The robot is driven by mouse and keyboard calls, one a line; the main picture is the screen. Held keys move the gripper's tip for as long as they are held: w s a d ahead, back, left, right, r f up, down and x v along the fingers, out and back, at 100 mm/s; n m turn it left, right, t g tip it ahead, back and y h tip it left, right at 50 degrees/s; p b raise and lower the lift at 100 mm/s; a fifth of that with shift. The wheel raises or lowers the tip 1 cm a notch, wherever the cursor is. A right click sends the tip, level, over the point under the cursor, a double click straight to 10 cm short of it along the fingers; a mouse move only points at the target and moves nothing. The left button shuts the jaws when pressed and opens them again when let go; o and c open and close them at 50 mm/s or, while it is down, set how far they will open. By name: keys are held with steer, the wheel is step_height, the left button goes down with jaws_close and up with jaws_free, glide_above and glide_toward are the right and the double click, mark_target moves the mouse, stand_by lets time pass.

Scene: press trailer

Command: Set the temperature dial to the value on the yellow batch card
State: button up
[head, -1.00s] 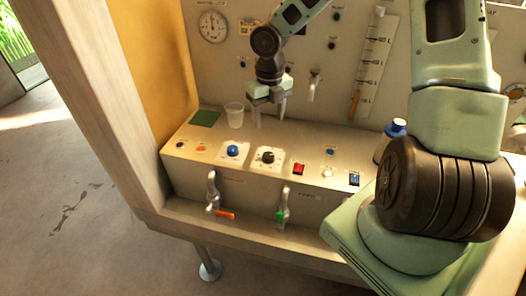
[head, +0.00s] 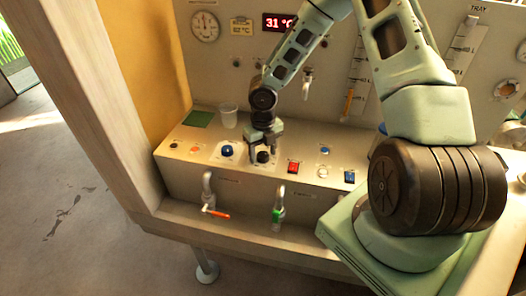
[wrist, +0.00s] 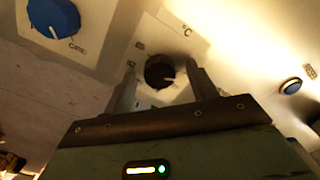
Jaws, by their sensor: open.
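The black temperature dial (head: 263,157) sits on a pale plate on the sloped console. It also shows in the wrist view (wrist: 159,72), between my two fingers, with a white pointer mark and a "°C" label beyond it. My gripper (head: 264,149) is open and points down at the dial, one finger on each side. I cannot tell whether the fingers touch it. The yellow batch card (head: 241,28) on the back panel seems to read 62 °C or 82 °C; its first digit is unclear. The red display (head: 281,22) beside it shows 31 °C.
A blue knob (head: 227,151) is just left of the dial; a red switch (head: 293,167) is to its right. A clear cup (head: 229,117) and green pad (head: 200,119) stand behind.

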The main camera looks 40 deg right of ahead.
steer(key=c, duration=1)
